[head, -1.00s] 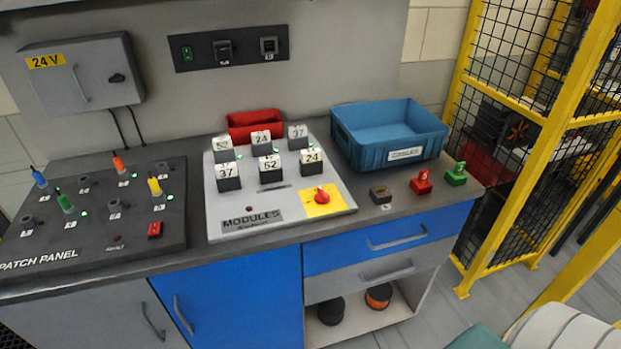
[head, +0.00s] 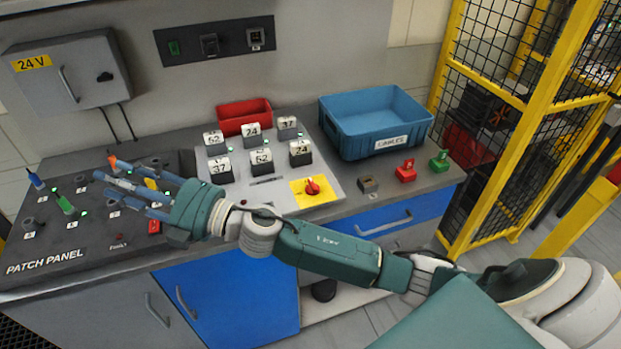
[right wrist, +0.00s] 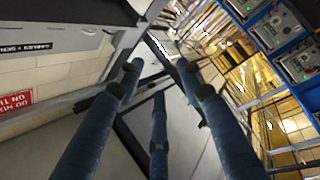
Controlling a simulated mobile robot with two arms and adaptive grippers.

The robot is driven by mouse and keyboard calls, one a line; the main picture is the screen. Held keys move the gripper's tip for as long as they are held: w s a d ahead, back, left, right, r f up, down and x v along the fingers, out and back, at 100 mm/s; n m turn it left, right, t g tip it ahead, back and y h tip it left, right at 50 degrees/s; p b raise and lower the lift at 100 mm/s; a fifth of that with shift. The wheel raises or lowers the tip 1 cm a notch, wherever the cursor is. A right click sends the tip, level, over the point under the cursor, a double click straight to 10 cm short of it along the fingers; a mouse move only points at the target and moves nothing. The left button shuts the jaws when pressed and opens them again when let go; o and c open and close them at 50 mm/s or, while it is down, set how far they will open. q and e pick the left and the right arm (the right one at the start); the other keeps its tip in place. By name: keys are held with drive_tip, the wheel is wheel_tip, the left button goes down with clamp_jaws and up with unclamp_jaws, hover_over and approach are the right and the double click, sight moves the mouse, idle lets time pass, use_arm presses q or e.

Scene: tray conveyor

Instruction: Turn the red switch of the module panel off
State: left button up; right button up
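The red switch (head: 312,187) sits on a yellow plate at the front right of the grey module panel (head: 268,196). Its knob looks turned at a slant, and I cannot tell its state. My right arm reaches in from the lower right, passing in front of the panel's front edge. My right gripper (head: 112,182) is left of the switch, over the patch panel in the picture, with its blue fingers spread and empty. In the right wrist view the three fingers (right wrist: 158,78) are apart with nothing between them. My left gripper is not in view.
Numbered module blocks (head: 261,162) stand on the panel. The patch panel (head: 50,255) with coloured plugs is at left. A blue crate (head: 350,151), a red bin (head: 236,124) and small red (head: 405,174) and green (head: 438,164) pieces stand on the bench. A yellow cage (head: 480,85) stands at right.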

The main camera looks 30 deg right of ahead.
drive_tip(key=a+n+g+y, duration=0.3)
drive_tip(key=n+g, duration=0.2)
drive_tip(key=n, duration=0.1)
drive_tip(key=n+g+h, duration=0.5)
drive_tip(key=g+h, duration=0.5)
drive_tip(key=h, duration=0.7)
hover_over(311, 184)
wheel_tip(311, 184, down, 10)
wheel_tip(311, 184, down, 10)
drive_tip(key=p, duration=0.3)
drive_tip(key=shift+r, duration=0.2)
drive_tip(key=shift+f, duration=0.75)
clamp_jaws()
